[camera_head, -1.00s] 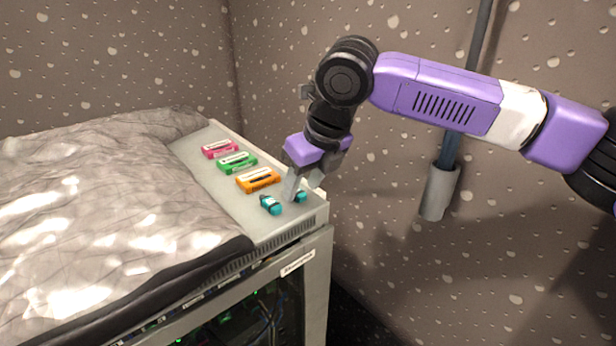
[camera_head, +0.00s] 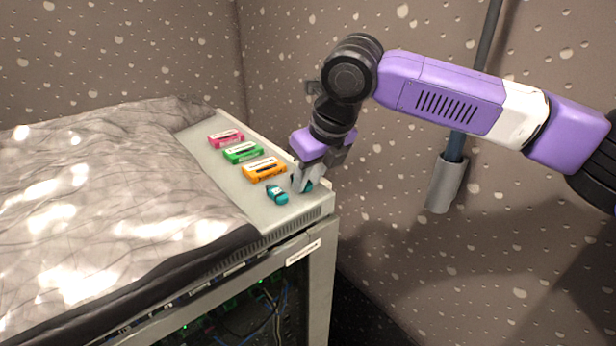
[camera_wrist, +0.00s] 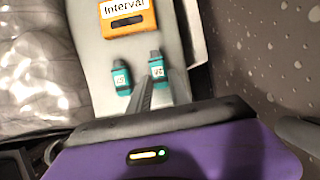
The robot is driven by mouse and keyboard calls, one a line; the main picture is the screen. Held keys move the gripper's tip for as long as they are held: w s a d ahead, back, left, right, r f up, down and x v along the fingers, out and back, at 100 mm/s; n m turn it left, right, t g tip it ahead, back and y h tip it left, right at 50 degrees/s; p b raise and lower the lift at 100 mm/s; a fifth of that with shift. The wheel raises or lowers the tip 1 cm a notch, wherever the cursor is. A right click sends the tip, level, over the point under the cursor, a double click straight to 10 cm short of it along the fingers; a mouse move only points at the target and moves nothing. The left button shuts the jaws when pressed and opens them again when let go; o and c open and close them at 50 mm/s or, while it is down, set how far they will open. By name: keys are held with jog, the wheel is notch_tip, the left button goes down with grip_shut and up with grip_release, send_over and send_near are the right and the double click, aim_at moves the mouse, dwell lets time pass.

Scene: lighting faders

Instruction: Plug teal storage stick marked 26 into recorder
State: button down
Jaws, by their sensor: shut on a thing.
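Two small teal storage sticks stand on the pale cabinet top near its front right corner. The right stick, whose label seems to read 26 in the wrist view (camera_wrist: 157,70), is between my fingers; part of it shows in the head view (camera_head: 308,186). My gripper (camera_head: 303,181) points down and is shut on this stick, low at the surface. The other teal stick (camera_head: 277,194) is just to the left, free of the fingers; its label (camera_wrist: 121,79) is hard to read. I cannot make out the recorder in either view.
A crumpled grey cover (camera_head: 110,200) takes the left of the cabinet top. The rack front (camera_head: 302,254) is below; a wall is at right.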

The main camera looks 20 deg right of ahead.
aim_at(308, 183)
jog(key=shift+r+p, duration=2.5)
jog(key=shift+r, duration=0.05)
jog(key=shift+f, duration=0.1)
